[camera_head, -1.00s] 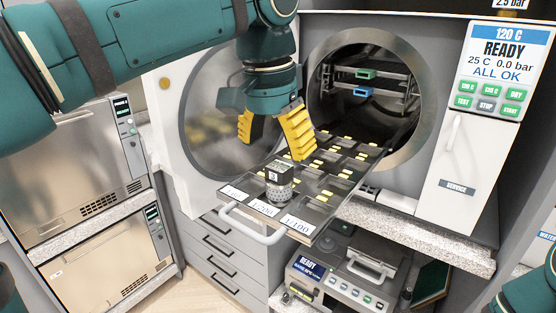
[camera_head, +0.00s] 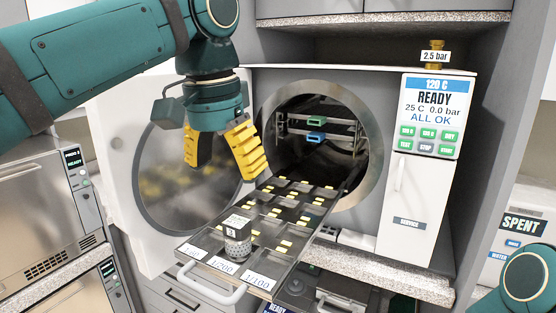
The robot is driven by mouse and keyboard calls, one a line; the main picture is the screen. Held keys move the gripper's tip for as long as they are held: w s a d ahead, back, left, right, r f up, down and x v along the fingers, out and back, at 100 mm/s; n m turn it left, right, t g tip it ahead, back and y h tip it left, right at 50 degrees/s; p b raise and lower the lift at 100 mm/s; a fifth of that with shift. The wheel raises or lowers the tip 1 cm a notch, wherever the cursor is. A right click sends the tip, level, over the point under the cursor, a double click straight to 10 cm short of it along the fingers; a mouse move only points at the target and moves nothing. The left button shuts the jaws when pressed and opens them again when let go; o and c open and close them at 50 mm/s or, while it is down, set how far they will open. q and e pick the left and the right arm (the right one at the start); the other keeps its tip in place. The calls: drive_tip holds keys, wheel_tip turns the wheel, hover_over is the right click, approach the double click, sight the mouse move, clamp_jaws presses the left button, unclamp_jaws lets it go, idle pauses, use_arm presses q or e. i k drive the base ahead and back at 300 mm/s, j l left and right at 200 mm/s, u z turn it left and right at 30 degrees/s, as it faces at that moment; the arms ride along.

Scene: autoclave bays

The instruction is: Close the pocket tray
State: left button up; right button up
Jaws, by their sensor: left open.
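The pocket tray (camera_head: 211,247) is dark, with several pockets marked by yellow pads. It sticks far out of the round autoclave chamber (camera_head: 361,160) toward me. A white handle (camera_head: 206,290) and number labels are at its front edge. My left gripper (camera_head: 220,165) has yellow fingers spread apart. It hangs above and to the left of the tray, empty, in front of the open round door. My right gripper is not visible; only a teal part of my right arm shows at the lower right.
The open chamber door (camera_head: 150,190) swings out at the left. Inside the chamber are racks with a green clip (camera_head: 316,122) and a blue clip (camera_head: 316,137). A control panel (camera_head: 432,115) reads READY. A speckled counter ledge (camera_head: 385,273) lies below the chamber.

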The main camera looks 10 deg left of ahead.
sight(286, 215)
drive_tip(key=k, duration=1)
